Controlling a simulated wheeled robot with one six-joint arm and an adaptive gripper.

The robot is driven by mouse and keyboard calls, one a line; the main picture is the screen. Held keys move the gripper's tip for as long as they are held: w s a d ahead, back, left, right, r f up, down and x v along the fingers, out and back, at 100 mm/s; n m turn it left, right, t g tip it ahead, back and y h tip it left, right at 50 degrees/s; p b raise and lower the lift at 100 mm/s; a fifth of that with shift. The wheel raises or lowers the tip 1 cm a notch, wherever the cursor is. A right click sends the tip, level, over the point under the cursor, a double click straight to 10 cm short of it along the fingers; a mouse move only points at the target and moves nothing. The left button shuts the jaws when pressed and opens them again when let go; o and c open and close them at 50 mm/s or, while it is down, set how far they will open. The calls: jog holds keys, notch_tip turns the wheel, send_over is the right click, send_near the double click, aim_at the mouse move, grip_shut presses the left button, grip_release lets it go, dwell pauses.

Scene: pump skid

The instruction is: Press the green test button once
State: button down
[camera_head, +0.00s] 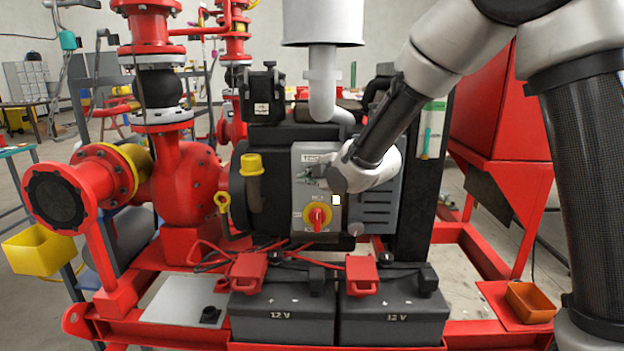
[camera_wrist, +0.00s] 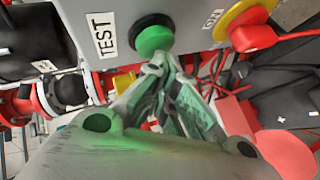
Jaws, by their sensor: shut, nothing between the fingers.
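The green test button (camera_wrist: 155,40) is a round green cap in a black collar on the grey control panel (camera_wrist: 185,12), beside a white TEST label (camera_wrist: 103,35). My gripper (camera_wrist: 160,68) is shut and empty, its fingertips right at the button's near edge in the wrist view. I cannot tell whether they touch it. In the head view my gripper (camera_head: 312,174) is at the upper part of the panel, just under the TEST label (camera_head: 318,158). There my gripper and wrist hide the button.
A red rotary switch on a yellow disc (camera_head: 318,216) sits lower on the same panel; it is close by in the wrist view (camera_wrist: 250,35). Two black 12 V batteries (camera_head: 282,315) with red terminal covers stand below. Red pump piping (camera_head: 185,190) fills the left.

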jog(key=shift+s, duration=1)
jog(key=shift+s, duration=0.1)
jog(key=s, duration=0.4)
jog(key=shift+s+a, duration=0.1)
jog(key=shift+s, duration=0.3)
